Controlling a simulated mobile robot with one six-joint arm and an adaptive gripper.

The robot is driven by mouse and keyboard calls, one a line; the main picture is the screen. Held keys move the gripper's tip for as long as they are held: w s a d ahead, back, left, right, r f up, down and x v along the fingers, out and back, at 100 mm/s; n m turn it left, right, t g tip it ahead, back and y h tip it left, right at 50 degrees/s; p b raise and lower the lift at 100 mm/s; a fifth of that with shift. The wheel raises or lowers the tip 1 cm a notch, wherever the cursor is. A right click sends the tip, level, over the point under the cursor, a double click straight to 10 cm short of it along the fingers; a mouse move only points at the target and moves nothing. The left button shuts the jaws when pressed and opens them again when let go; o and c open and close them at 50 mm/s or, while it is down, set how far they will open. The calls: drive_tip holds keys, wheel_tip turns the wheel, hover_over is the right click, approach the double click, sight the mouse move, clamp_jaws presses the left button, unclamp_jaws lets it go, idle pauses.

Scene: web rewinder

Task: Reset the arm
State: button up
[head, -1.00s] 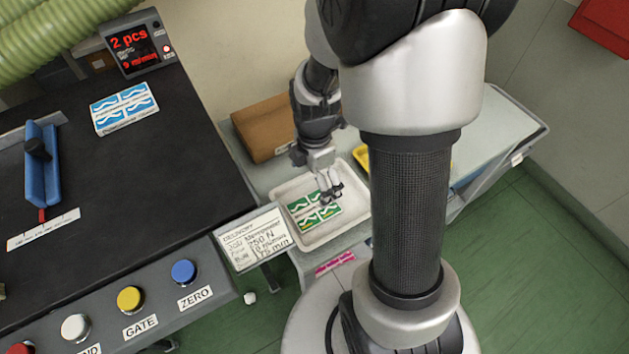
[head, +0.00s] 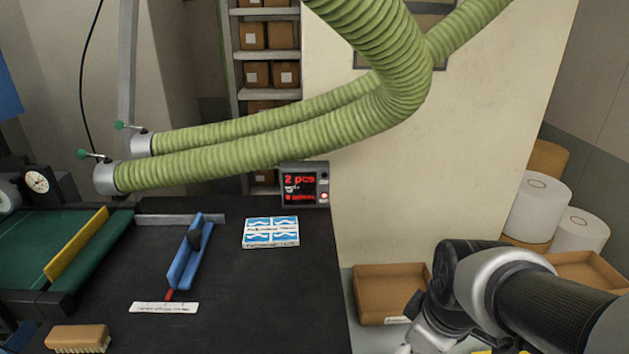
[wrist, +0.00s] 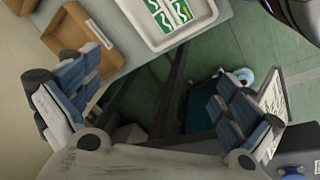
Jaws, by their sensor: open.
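My arm (head: 560,310) is at the lower right of the head view, in front of a cardboard box. The fingertips are not clear there. In the wrist view my gripper (wrist: 155,108) has its fingers spread wide with nothing between them. Below the gap are green floor and dark frame parts. The white tray (wrist: 205,22) is at the top of the wrist view, apart from the fingers. A green-and-white printed piece (wrist: 172,12) lies in it, cut off by the picture edge.
The black table (head: 250,300) carries a blue-and-white printed stack (head: 270,232), a blue guide (head: 188,255), a brush (head: 77,338) and a display (head: 304,185) reading 2 pcs. Green hoses (head: 260,140) hang above. A cardboard box (head: 385,290) stands right of the table.

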drive_tip(key=s+a+r+m+t, duration=0.2)
drive_tip(key=s+a+r+m, duration=0.1)
drive_tip(key=s+r+m, duration=0.4)
drive_tip(key=shift+s+r+m+t, duration=0.3)
drive_tip(key=shift+s+r+m, duration=0.1)
drive_tip(key=shift+r+m, duration=0.25)
drive_tip(key=shift+s+f+m+g, duration=0.25)
drive_tip(key=shift+s+f+g, duration=0.25)
drive_tip(key=shift+s+f, duration=0.75)
